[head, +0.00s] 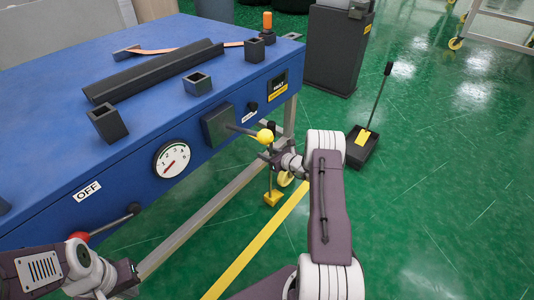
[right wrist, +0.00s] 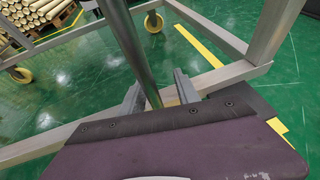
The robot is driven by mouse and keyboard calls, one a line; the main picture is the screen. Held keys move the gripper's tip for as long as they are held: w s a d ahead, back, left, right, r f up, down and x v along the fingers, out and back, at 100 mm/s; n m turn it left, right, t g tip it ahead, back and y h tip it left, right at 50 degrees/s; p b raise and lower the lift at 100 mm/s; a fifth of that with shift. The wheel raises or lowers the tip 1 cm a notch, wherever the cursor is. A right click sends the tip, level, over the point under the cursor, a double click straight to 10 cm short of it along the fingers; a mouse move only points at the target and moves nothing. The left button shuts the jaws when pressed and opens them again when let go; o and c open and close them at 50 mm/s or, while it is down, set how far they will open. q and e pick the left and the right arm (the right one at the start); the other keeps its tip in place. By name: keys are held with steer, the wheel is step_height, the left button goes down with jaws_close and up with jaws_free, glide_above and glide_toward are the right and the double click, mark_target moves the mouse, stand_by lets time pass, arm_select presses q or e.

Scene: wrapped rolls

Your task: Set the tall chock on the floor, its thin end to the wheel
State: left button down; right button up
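The tall chock shows in the head view as a small yellow block (head: 272,199) low beside the table frame, with an upright rod. My right gripper (head: 272,157) is at that rod, above the block. In the right wrist view the grey rod (right wrist: 130,50) runs down between the two fingers (right wrist: 158,88). A gap shows between rod and right finger, so it looks open around the rod. The block's thin end cannot be made out. A yellow caster wheel (head: 286,179) stands close behind the block. My left gripper (head: 115,280) is at the bottom left, its fingers unclear.
The blue table (head: 45,130) carries dark blocks and a long dark bar. A yellow-knobbed lever (head: 265,136) juts out close to my right gripper. A long-handled black pan (head: 362,149) stands on the green floor to the right. A yellow floor line (head: 250,250) runs alongside the table.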

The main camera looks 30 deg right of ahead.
steer(key=p+v, duration=0.5)
steer(key=v, duration=0.4)
steer(key=shift+p, duration=0.4)
